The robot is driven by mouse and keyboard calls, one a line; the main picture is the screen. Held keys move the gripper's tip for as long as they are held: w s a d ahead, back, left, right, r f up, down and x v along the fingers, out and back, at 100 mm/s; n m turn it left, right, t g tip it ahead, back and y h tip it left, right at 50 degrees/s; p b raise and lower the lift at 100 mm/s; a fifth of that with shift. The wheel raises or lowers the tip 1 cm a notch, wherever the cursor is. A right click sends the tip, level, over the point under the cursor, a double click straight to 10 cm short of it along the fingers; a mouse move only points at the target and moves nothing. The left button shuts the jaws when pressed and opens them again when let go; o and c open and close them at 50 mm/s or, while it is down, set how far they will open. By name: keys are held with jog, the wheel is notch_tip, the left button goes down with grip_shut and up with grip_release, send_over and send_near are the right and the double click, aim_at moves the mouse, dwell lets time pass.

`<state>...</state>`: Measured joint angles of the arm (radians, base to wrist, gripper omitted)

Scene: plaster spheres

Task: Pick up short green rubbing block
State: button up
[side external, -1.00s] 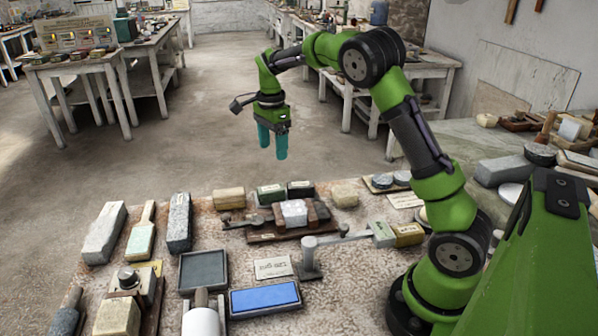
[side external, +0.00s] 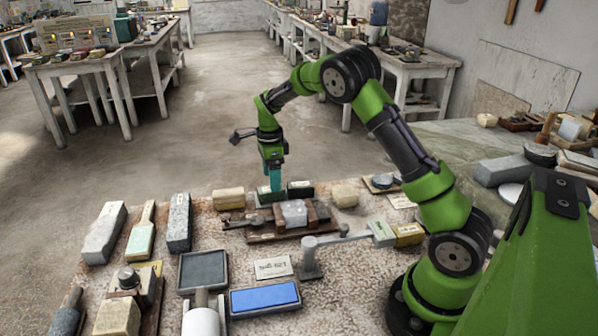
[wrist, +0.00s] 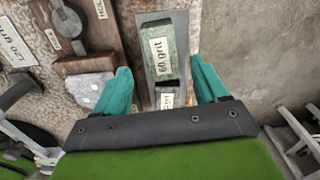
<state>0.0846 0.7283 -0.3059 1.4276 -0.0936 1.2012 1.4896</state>
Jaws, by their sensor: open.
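A short green rubbing block (side external: 265,197) lies at the far edge of the stone-topped table in the side view. In the wrist view the green block (wrist: 165,50) has a pale label reading 60 grit and lies on a grey plate. My gripper (side external: 274,187) is open and points down, with its teal fingertips low at the block. In the wrist view my gripper (wrist: 162,86) has one finger to each side of the block's near end. I cannot tell if either finger touches it. A second, darker block (side external: 300,188) sits just right of it.
A wooden rack with a white lump (side external: 294,213) stands close in front of the block. A tan block (side external: 228,199) is to its left and another tan block (side external: 345,195) to its right. A blue-topped stone (side external: 264,298) lies nearer the camera.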

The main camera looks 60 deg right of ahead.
jog(key=shift+w+a+f, duration=0.1)
jog(key=shift+w+f, duration=0.05)
jog(key=shift+f, duration=1.2)
jog(key=shift+w+f, duration=0.1)
jog(key=shift+f, duration=1.2)
jog(key=c, duration=1.2)
notch_tip(320, 180, up, 10)
jog(key=shift+r, duration=0.1)
jog(key=o, duration=0.6)
jog(key=c, duration=0.6)
